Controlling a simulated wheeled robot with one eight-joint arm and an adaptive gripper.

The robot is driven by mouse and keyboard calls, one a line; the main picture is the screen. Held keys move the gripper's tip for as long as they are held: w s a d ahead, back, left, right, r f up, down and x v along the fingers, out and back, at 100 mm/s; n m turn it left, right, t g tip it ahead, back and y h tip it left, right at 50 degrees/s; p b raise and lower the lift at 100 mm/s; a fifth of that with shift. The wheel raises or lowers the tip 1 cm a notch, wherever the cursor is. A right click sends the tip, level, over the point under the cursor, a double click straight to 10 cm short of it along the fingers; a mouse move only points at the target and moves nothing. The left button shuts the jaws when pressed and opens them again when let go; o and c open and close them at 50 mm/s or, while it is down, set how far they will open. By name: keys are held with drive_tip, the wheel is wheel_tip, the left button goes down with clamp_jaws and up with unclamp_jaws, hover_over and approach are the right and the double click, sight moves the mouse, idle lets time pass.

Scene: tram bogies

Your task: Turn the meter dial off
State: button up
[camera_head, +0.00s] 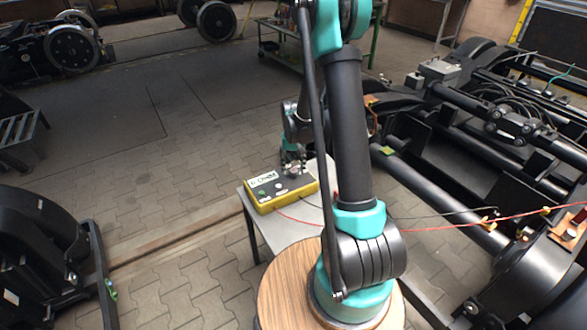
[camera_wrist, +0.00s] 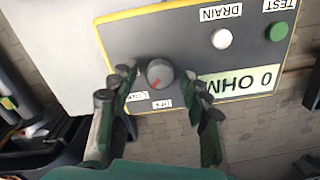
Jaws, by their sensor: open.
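The yellow meter box (camera_head: 285,200) lies on a small grey table, its grey face up. In the wrist view its face (camera_wrist: 165,35) appears upside down, with a display reading "0 OHM" (camera_wrist: 237,84). The round grey dial (camera_wrist: 160,73) has a red mark pointing to the lower left in that view. Small labels sit below the dial, partly hidden by the fingers. My gripper (camera_wrist: 161,76) is open, one finger on each side of the dial, with gaps visible. In the head view my gripper (camera_head: 293,165) is over the meter's right end, small and partly unclear.
A white DRAIN button (camera_wrist: 222,39) and a green TEST button (camera_wrist: 276,31) are on the meter face. The small table (camera_head: 262,228) has red and black cables crossing it. A black bogie frame (camera_head: 480,130) stands to the right.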

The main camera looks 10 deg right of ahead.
drive_tip(key=shift+f, duration=0.2)
clamp_jaws()
idle(0.3)
drive_tip(key=shift+n, duration=0.4)
drive_tip(key=n, duration=0.3)
drive_tip(key=shift+n, duration=2.6)
